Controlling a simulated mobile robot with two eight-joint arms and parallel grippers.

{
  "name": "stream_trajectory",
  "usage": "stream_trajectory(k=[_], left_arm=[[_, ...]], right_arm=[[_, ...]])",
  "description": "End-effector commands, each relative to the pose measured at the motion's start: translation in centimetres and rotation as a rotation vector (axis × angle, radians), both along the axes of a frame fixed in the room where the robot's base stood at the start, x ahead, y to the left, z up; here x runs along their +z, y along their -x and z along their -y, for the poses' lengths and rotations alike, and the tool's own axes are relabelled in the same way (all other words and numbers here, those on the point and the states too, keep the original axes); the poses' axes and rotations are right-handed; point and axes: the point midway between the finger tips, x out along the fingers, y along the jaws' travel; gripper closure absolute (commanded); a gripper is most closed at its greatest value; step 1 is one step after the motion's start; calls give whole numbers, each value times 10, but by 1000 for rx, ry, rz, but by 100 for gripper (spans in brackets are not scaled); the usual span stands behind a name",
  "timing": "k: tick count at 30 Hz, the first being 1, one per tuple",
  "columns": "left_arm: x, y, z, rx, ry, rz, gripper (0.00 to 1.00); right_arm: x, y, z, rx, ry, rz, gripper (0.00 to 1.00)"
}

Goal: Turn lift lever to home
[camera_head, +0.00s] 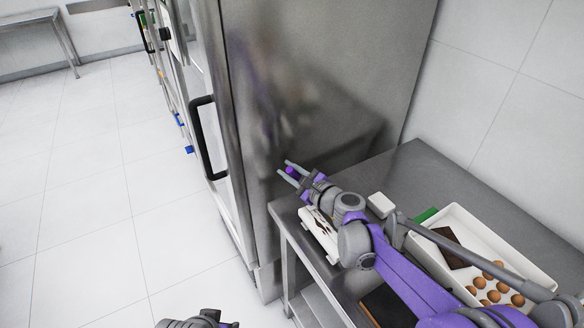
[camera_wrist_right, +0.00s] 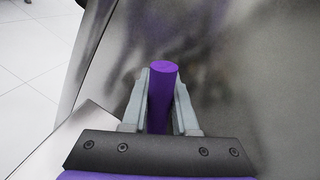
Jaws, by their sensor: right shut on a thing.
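My right gripper (camera_head: 290,170) is over the left end of the steel table, near the side of the steel cabinet. Its two fingers are shut on a purple cylinder (camera_wrist_right: 162,90), which stands up between them in the right wrist view. The cylinder also shows as a small purple spot in the head view (camera_head: 291,170). No mixer and no lift lever can be made out in either view. A grey and purple part of my left arm (camera_head: 200,322) shows at the bottom edge of the head view; its fingers cannot be made out.
A tall steel cabinet (camera_head: 320,75) with a black door handle (camera_head: 208,137) stands behind the gripper. The steel table (camera_head: 425,170) holds a white tray (camera_head: 540,262) with eggs and a dark brown block (camera_head: 452,247). White tiled floor (camera_head: 85,215) is open on the left.

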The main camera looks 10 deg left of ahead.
Motion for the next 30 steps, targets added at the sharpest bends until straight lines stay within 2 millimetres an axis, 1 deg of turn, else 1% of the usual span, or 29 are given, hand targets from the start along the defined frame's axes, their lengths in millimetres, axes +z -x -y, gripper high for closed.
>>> stream_trajectory(k=[17, 18, 20, 21, 22, 30], left_arm=[[0, 0, 0, 0, 0, 0, 50], [0, 0, 0, 0, 0, 0, 50], [0, 0, 0, 0, 0, 0, 50], [0, 0, 0, 0, 0, 0, 50], [0, 0, 0, 0, 0, 0, 50], [0, 0, 0, 0, 0, 0, 50]], right_arm=[[-3, 2, -3, 2, 28, 20, 100], [-3, 2, -3, 2, 28, 20, 66], [-3, 2, -3, 2, 28, 20, 55], [-3, 2, -3, 2, 28, 19, 48], [-3, 2, -2, 1, 27, 19, 43], [-2, 2, -2, 0, 26, 19, 43]])
